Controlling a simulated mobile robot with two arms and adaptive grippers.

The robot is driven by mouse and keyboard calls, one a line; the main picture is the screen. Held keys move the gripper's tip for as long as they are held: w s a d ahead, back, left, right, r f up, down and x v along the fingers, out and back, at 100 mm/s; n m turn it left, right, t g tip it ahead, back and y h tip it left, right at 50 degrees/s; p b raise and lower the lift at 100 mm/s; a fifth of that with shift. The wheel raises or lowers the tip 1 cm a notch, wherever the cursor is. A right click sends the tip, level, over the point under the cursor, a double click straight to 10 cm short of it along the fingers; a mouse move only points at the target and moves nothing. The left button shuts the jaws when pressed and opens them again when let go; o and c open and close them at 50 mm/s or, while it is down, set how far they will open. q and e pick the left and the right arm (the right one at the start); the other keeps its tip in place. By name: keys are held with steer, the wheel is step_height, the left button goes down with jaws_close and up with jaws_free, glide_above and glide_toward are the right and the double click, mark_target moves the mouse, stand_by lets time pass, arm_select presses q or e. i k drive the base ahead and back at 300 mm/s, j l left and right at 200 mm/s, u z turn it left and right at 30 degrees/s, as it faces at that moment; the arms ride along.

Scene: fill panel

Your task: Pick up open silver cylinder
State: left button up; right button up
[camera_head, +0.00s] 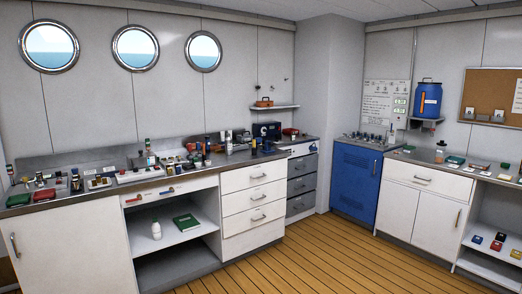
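I cannot single out an open silver cylinder from here. Many small items, some metallic or pale, stand crowded on the left counter (200,184). Neither of my grippers is in view.
Wooden floor (290,262) lies clear between the left cabinets and the right cabinets (412,210). A blue cabinet (354,180) fills the back corner. A blue barrel (427,100) sits on a wall bracket. An open shelf holds a white bottle (156,230) and a green book (187,222).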

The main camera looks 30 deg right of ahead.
mark_target(228, 139)
steer(key=i+l+z, duration=0.8)
steer(key=i, duration=0.15)
steer(key=i+l+z, duration=0.25)
steer(key=i, duration=0.55)
steer(key=i+j+z, duration=0.1)
steer(key=i+z, duration=0.15)
steer(key=i, duration=0.55)
